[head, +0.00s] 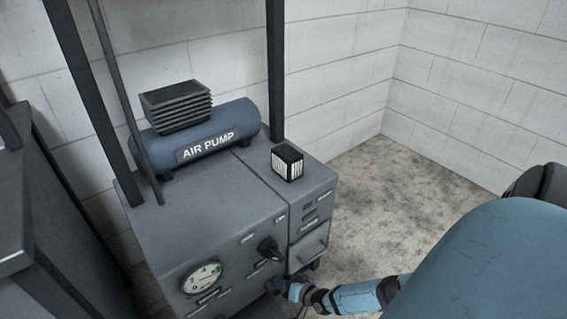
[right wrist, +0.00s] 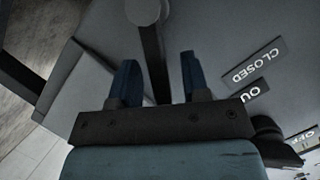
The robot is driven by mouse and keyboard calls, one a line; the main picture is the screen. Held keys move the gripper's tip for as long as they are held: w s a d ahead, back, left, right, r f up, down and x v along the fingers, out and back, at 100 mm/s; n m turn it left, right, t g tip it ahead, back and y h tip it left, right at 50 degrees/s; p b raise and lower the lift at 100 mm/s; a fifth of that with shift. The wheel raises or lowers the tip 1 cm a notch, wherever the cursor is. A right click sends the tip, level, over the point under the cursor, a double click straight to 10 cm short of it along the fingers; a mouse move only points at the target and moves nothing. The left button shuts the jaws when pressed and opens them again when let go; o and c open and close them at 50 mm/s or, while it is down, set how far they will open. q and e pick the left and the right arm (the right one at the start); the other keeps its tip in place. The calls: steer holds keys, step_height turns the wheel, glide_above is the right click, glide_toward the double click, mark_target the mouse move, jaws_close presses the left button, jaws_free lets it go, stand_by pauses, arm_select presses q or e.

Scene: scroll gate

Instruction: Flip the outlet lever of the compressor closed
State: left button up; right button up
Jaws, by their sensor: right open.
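The compressor is a grey cabinet (head: 210,230) with a blue tank marked AIR PUMP (head: 195,140) on top. In the right wrist view a dark lever (right wrist: 154,50) runs from a round pivot (right wrist: 143,10) down between my gripper's fingers. A CLOSED label (right wrist: 258,63) and a partly hidden label starting "OU" (right wrist: 258,92) are to its right. My right gripper (head: 279,286) is at the lower front of the cabinet; its blue fingers (right wrist: 161,78) are open, with a gap on each side of the lever. In the head view the lever cannot be made out clearly. My left gripper is out of view.
A black knob (head: 269,248) sticks out above my right gripper, with a pressure gauge (head: 202,278) left of it. A small black-and-white box (head: 287,162) sits on the cabinet top. Dark posts flank the cabinet. The concrete floor (head: 375,210) to the right is clear.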

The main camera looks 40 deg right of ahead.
steer(key=shift+w, duration=0.1)
jaws_close()
steer(key=shift+a, duration=0.1)
